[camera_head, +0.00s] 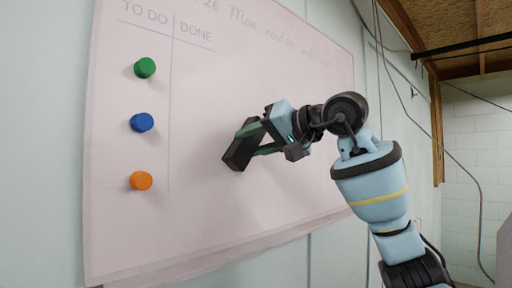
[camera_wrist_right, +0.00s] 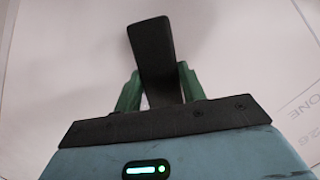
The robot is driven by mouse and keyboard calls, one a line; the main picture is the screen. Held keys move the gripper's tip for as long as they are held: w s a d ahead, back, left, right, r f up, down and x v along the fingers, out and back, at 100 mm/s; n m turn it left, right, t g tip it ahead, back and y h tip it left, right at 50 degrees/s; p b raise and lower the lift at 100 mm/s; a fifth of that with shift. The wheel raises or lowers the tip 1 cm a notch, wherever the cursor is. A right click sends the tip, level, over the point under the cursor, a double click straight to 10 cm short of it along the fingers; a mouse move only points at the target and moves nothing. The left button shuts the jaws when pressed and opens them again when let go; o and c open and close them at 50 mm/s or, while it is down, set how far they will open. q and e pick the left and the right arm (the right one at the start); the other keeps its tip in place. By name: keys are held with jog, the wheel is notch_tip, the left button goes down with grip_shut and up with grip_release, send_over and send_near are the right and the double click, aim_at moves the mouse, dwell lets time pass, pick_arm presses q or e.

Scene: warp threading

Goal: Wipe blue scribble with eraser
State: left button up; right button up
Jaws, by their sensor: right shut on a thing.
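A whiteboard (camera_head: 215,215) hangs on the wall, with "TO DO" and "DONE" headings and a line of faint grey writing along the top. No blue scribble shows on the visible part of the board. My right gripper (camera_head: 252,140) is shut on a dark eraser (camera_head: 238,155) at the middle of the board. The eraser is tilted and close to the surface; I cannot tell whether it touches. In the right wrist view the dark eraser (camera_wrist_right: 154,55) sits between the green fingers (camera_wrist_right: 157,88). My left gripper is not in view.
Green (camera_head: 145,67), blue (camera_head: 141,122) and orange (camera_head: 141,180) round magnets sit in a column on the board's left side. The board's lower middle and right are clear. Cables hang on the wall at the right.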

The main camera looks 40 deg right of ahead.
jog(key=shift+r, duration=0.2)
jog(key=shift+w+d, duration=0.2)
jog(key=shift+d, duration=1.75)
jog(key=shift+d, duration=0.1)
jog(key=shift+w+d, duration=0.2)
jog(key=shift+d, duration=1.6)
jog(key=shift+s, duration=0.1)
jog(key=shift+s, duration=2.3)
jog(key=shift+s+a+f, duration=0.1)
jog(key=shift+s+f, duration=0.05)
jog(key=shift+s, duration=0.75)
